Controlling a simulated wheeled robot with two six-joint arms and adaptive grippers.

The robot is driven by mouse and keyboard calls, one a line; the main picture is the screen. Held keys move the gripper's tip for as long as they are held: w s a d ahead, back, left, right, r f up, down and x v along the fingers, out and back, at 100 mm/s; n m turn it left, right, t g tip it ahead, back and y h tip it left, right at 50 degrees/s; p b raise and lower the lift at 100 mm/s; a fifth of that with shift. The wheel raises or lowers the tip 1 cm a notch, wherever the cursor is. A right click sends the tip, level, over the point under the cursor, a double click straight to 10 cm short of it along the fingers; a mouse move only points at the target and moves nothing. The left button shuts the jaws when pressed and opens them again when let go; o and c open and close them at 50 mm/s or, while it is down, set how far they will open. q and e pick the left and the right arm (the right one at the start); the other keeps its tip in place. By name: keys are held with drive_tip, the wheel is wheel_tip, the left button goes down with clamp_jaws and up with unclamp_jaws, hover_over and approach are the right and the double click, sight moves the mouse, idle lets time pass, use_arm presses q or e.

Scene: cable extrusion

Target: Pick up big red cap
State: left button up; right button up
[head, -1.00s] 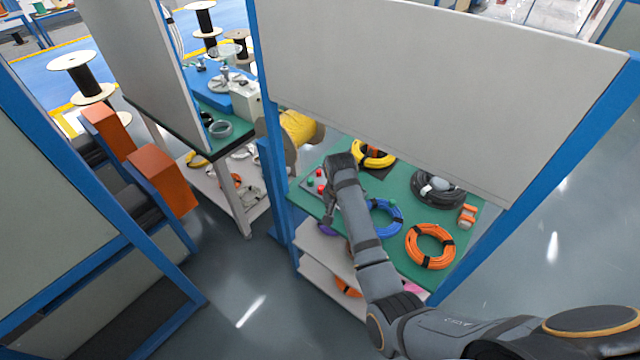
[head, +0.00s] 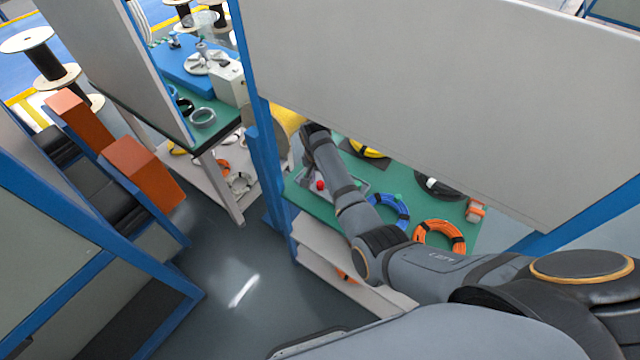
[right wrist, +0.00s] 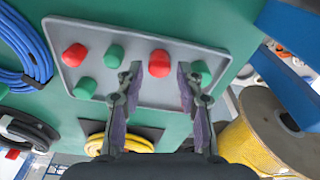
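A grey tray (right wrist: 140,37) holds two red caps and several green caps. One red cap (right wrist: 159,63) stands between the fingertips of my right gripper (right wrist: 158,77) in the right wrist view. The fingers are open, with a gap on both sides of this cap. The other red cap (right wrist: 75,55) stands at the tray's left end. The two look close in size, so I cannot tell which is the big one. A green cap (right wrist: 201,73) is right beside the right finger. In the head view a red cap (head: 320,185) shows, and my arm hides much of the tray. My left gripper is out of view.
The green table (head: 312,202) also carries a blue cable coil (head: 391,209), an orange coil (head: 439,236), a yellow coil (right wrist: 121,140) and a black coil (right wrist: 27,131). A yellow spool (right wrist: 262,135) is near the right finger. A large panel (head: 430,90) stands above the table.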

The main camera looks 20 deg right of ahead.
drive_tip(key=shift+d+f, duration=0.1)
drive_tip(key=shift+f, duration=0.75)
drive_tip(key=shift+c, duration=0.5)
drive_tip(key=c, duration=0.4)
drive_tip(key=shift+o, duration=0.2)
drive_tip(key=shift+r, duration=0.3)
wheel_tip(320, 180, up, 6)
drive_tip(key=s+d, duration=0.3)
drive_tip(key=s, duration=0.1)
drive_tip(key=s+d+b, duration=0.1)
drive_tip(key=s+d, duration=0.3)
drive_tip(key=s, duration=0.1)
drive_tip(key=s+d+b, duration=0.1)
drive_tip(key=s+d, duration=0.3)
drive_tip(key=s, duration=0.1)
drive_tip(key=shift+s+r, duration=0.1)
drive_tip(key=shift+r, duration=0.05)
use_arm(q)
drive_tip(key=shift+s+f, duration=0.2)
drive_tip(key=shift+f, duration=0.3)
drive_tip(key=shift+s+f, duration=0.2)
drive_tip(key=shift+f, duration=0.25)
use_arm(e)
drive_tip(key=shift+c, duration=0.6)
